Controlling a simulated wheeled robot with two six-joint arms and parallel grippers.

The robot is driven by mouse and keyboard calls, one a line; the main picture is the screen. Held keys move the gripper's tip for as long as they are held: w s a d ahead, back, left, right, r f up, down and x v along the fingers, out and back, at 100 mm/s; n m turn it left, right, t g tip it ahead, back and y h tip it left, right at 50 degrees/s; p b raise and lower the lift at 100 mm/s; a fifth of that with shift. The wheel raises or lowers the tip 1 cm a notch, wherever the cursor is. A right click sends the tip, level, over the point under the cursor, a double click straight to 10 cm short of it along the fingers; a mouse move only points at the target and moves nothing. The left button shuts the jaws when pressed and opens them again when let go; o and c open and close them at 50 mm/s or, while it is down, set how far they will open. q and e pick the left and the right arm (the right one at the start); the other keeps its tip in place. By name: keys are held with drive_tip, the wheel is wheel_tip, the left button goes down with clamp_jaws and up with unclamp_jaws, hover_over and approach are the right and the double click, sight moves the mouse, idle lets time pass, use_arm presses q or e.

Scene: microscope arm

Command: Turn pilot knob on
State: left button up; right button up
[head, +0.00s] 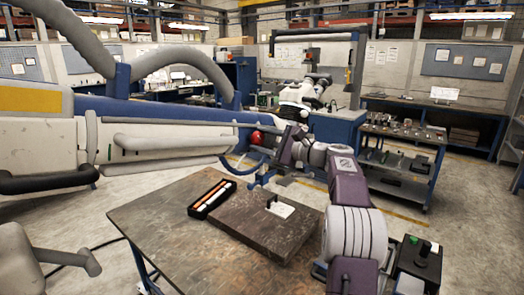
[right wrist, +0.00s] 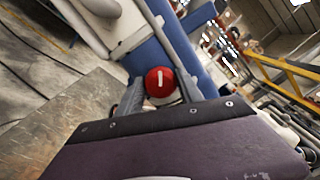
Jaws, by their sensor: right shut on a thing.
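The pilot knob (head: 256,137) is a round red knob on the blue and white microscope arm (head: 160,112). In the right wrist view the knob (right wrist: 159,82) carries a white bar that stands nearly upright in the picture. My right gripper (head: 266,142) reaches in from the right at the knob. In the right wrist view the fingers of my right gripper (right wrist: 160,88) lie on both sides of the knob and are shut on it. My left gripper is not in view.
A worn table (head: 150,225) stands in front, with a dark plate (head: 250,235) and a long black tray (head: 212,198) on it. A control box with a green button (head: 415,262) is at the lower right. A blue cart (head: 400,165) with small parts stands behind my right arm.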

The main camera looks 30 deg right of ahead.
drive_tip(key=n+b, duration=0.2)
drive_tip(key=n, duration=0.1)
drive_tip(key=n+b, duration=0.1)
drive_tip(key=shift+f+n, duration=0.25)
drive_tip(key=shift+n, duration=0.05)
drive_tip(key=n+b, duration=0.2)
drive_tip(key=n, duration=0.1)
drive_tip(key=shift+r, duration=0.1)
drive_tip(key=shift+n, duration=0.7)
drive_tip(key=shift+r, duration=0.15)
drive_tip(key=o, duration=1.4)
drive_tip(key=shift+w, duration=0.1)
